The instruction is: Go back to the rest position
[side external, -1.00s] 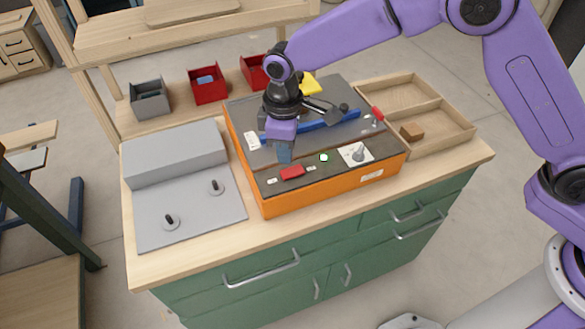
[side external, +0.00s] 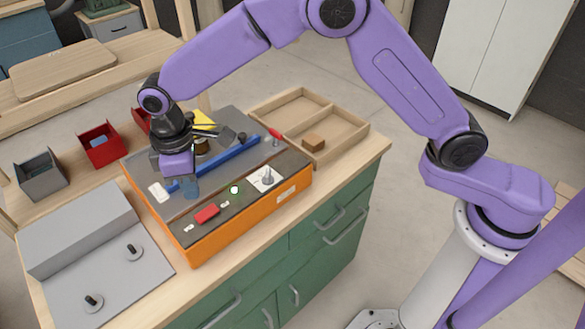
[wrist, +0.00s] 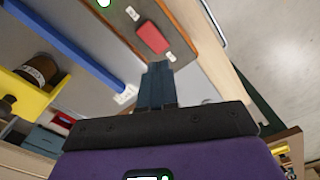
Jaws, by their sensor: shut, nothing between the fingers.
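My gripper (side external: 190,188) is shut and empty, pointing down above the near left part of the orange device (side external: 235,225). Its blue-grey fingertips also show in the wrist view (wrist: 157,75), pressed together. The fingertips appear just behind the red rectangular block (side external: 207,213) on the device's dark front strip; I cannot tell the exact gap above the surface. The red block also shows in the wrist view (wrist: 153,37), ahead of the fingertips and apart from them. A green light (side external: 234,190) is lit on the strip. My wrist hides part of the device top.
A blue bar (side external: 231,158), a yellow part (side external: 202,121) and a knob (side external: 267,178) stand on the device. Left is a grey stepped block with two pegs (side external: 84,235). Behind are red (side external: 102,146) and grey (side external: 41,175) bins. A divided wooden tray (side external: 340,140) holds a brown block (side external: 313,142).

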